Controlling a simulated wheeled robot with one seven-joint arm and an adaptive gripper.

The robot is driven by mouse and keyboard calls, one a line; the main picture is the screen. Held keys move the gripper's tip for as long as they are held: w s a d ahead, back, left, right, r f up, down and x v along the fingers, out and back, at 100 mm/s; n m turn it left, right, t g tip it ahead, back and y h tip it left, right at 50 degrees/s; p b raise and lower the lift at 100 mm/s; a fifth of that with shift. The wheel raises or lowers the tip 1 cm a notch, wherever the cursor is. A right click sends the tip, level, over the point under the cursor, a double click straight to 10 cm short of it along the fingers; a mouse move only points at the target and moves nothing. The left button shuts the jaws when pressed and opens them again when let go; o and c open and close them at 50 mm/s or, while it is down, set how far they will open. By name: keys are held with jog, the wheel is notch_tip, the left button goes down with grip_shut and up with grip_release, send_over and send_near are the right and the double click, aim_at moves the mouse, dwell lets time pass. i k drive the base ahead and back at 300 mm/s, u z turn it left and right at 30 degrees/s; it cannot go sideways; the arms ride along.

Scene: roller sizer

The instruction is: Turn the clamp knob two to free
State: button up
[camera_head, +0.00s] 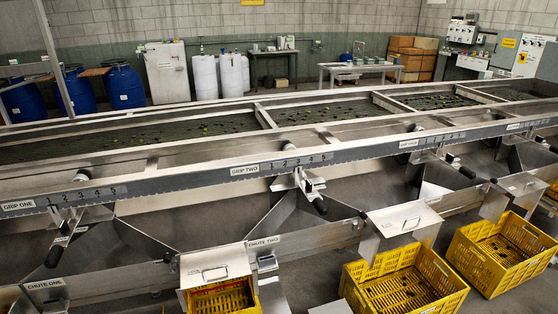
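The GRIP TWO station sits mid-frame on the long grey scale rail (200,177), marked by its GRIP TWO label (245,170). A small pale round knob (290,147) stands at the rail's upper edge above the numbers. Below it hangs a metal bracket (309,182) with a lever ending in a black grip (320,206), angled down and right. No label names the clamp knob, and I cannot tell which part it is or whether it is tight or free. My gripper is not in view.
Similar knobs and levers stand at GRIP ONE (19,205) on the left and farther right. Below the rail are sloped metal chutes, the CHUTE TWO hood (215,266) and yellow crates (402,285). Blue barrels (124,88) stand along the back wall.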

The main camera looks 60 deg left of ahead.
aim_at(309, 186)
jog(key=u, duration=0.85)
jog(key=i, duration=0.85)
jog(key=u, duration=0.95)
